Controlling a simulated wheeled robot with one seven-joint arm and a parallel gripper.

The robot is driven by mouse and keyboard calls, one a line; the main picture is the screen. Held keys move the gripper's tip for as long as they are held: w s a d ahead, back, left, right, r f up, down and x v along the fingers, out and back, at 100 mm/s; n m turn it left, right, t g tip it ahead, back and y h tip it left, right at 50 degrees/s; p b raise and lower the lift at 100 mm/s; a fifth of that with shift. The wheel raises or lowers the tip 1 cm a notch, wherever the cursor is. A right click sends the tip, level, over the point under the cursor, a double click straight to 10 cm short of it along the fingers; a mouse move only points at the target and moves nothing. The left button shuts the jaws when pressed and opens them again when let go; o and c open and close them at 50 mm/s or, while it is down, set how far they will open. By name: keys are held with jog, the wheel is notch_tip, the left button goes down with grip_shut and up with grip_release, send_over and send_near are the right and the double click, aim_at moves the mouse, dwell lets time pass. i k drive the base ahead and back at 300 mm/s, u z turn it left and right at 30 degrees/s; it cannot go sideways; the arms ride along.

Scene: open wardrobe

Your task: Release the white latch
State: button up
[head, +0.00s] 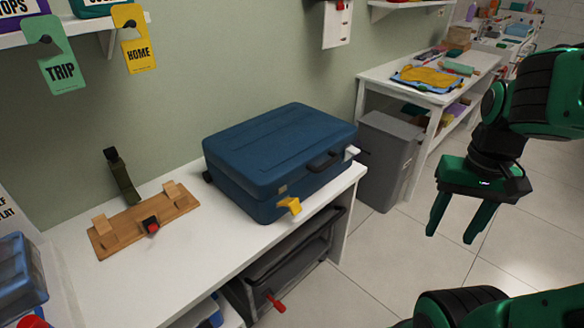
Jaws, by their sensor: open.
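A closed blue suitcase (280,150) lies flat on the white bench (215,262). A small white latch (352,152) sticks out at the right end of its front side, beyond the dark handle (324,162). A yellow latch (290,205) sits at the left part of the same side and sticks outward. The white latch is small in view, so its exact position is hard to tell. My gripper (454,236) is open and empty, with its fingers pointing down. It is to the right of the suitcase, over the floor, apart from both latches.
A grey bin (388,160) stands just right of the bench. A wooden board (145,222) with blocks and a dark strap lies left of the suitcase. A dark drawer (295,262) with a red handle (276,303) is under the bench. The tiled floor around my gripper is clear.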

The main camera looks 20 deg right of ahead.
aim_at(352, 151)
jog(key=z, duration=1.3)
jog(key=i, duration=0.8)
jog(key=u, duration=1.1)
